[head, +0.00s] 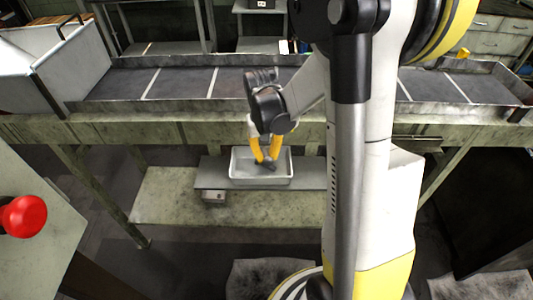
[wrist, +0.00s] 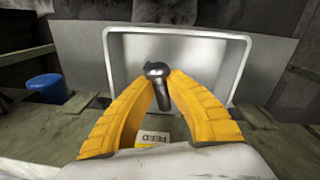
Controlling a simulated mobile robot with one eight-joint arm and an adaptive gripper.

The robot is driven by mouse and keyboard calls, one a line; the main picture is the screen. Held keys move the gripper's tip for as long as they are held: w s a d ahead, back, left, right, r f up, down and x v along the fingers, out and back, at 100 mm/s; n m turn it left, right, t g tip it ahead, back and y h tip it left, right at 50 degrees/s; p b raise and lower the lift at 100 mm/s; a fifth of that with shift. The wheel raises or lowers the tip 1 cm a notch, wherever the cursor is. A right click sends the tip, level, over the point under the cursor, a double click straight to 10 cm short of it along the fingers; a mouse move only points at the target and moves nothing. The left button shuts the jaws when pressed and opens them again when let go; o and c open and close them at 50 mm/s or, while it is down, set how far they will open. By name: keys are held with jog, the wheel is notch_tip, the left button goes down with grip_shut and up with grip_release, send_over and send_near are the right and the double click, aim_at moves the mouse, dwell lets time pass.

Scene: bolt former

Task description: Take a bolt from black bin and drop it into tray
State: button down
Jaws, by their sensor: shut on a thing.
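My gripper (wrist: 162,84) has yellow fingers and is shut on a dark metal bolt (wrist: 159,73) in the wrist view. The bolt's round head faces the camera and its shank points down between the fingertips. A light grey rectangular tray (wrist: 232,68) lies behind the bolt in the wrist view. In the head view, the tray (head: 284,182) sits on a grey shelf below the conveyor, and my gripper (head: 264,161) points down over it. The bolt looks to be over the tray; its exact height above the floor of the tray is unclear. I cannot make out the black bin.
A long conveyor (head: 180,83) with raised side walls runs behind the tray. The grey shelf (head: 212,174) extends to both sides of it. A red button (head: 23,216) is at the far left. A blue container (wrist: 47,88) stands left in the wrist view.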

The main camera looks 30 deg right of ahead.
jog(key=c, duration=1.4)
grip_release()
jog(key=r, duration=1.2)
jog(key=shift+w+a, duration=0.15)
jog(key=shift+a, duration=0.15)
jog(key=shift+a, duration=0.1)
jog(key=s+a+r+n+t, duration=0.1)
jog(key=s+a+t, duration=0.1)
jog(key=s+a, duration=0.1)
jog(key=s+a+r+n+t, duration=0.1)
jog(key=s+a+t, duration=0.2)
jog(key=s+a, duration=0.1)
jog(key=s+a+r+n+t, duration=0.1)
jog(key=s+a+t, duration=0.1)
jog(key=s+a, duration=0.2)
jog(key=shift+a+r+n+y, duration=0.15)
jog(key=shift+a+n+y, duration=0.2)
jog(key=shift+a, duration=0.45)
